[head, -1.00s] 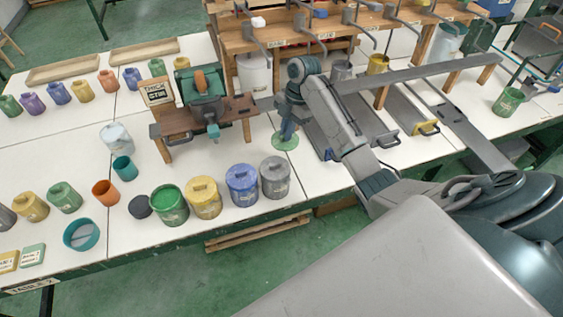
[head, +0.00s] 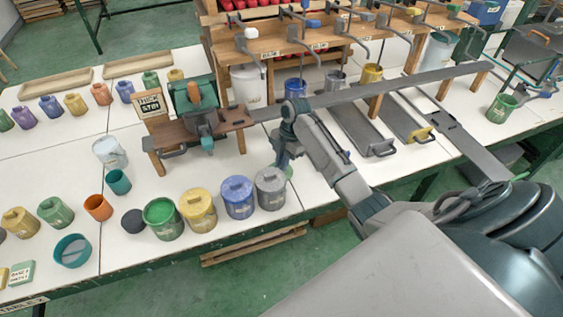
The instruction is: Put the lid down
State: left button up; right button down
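My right gripper (head: 283,160) comes in from the right and points down over the table, just behind the grey lidded can (head: 270,190). It appears shut on a green lid (head: 289,173). Only a small part of the lid shows, behind the grey can and below the fingers; I cannot tell whether it touches the table. The green can (head: 163,220) stands open in the front row with green paint inside. Yellow (head: 198,211) and blue (head: 237,198) lidded cans stand between it and the grey can. My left gripper is not in view.
A wooden stand with a green machine (head: 194,104) is behind the cans. A dark round piece (head: 133,221), an orange cup (head: 98,208) and a teal cup (head: 118,182) lie left of the green can. Grey trays (head: 361,133) lie to the right.

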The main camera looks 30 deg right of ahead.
jog(key=shift+f, duration=0.15)
jog(key=c, duration=1.5)
grip_release()
jog(key=b+v, duration=0.2)
jog(key=v, duration=0.5)
jog(key=shift+p+v, duration=1.6)
jog(key=shift+v, duration=1.15)
jog(key=shift+a, duration=0.1)
